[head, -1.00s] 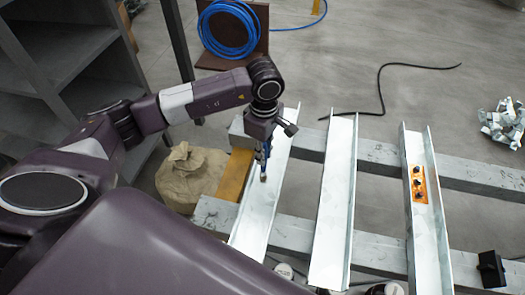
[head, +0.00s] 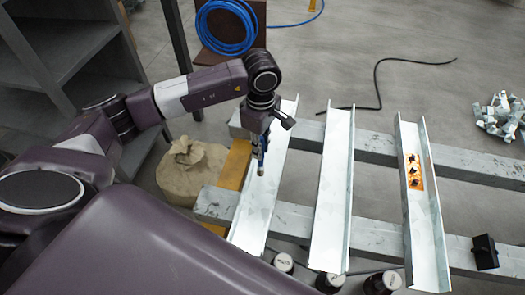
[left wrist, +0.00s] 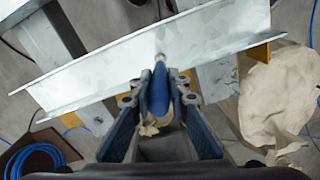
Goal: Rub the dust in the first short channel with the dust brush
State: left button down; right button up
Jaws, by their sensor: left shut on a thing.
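Three grey metal channels lie side by side across two beams: a left channel (head: 258,205), a middle channel (head: 333,200) and a right channel (head: 428,225). My left gripper (head: 259,146) is over the left channel, fingers pointing down. It is shut on the dust brush (head: 261,168), whose blue handle (left wrist: 160,90) shows between the fingers in the left wrist view. The pale brush tip is at or just above the channel floor; I cannot tell whether it touches. The channel surface is mottled, and I cannot make out dust for certain. My right gripper is not in view.
A beige sack (head: 190,172) stands left of the beams, by a yellow block (head: 235,172). An orange plate (head: 414,172) with dark knobs lies in the right channel. A black block (head: 485,251) is at right. Several dark bottles stand at the front. A black cable lies behind.

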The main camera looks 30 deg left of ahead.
aim_at(262, 139)
pick_arm(q)
jog(key=r, duration=0.1)
jog(key=r+p, duration=0.1)
jog(key=r, duration=0.1)
jog(key=shift+w+r, duration=0.2)
jog(key=shift+w, duration=0.1)
notch_tip(262, 139, up, 2)
jog(key=shift+s+r+p, duration=0.1)
jog(key=shift+r+p, duration=0.05)
jog(key=shift+p, duration=0.55)
jog(key=shift+r, duration=0.3)
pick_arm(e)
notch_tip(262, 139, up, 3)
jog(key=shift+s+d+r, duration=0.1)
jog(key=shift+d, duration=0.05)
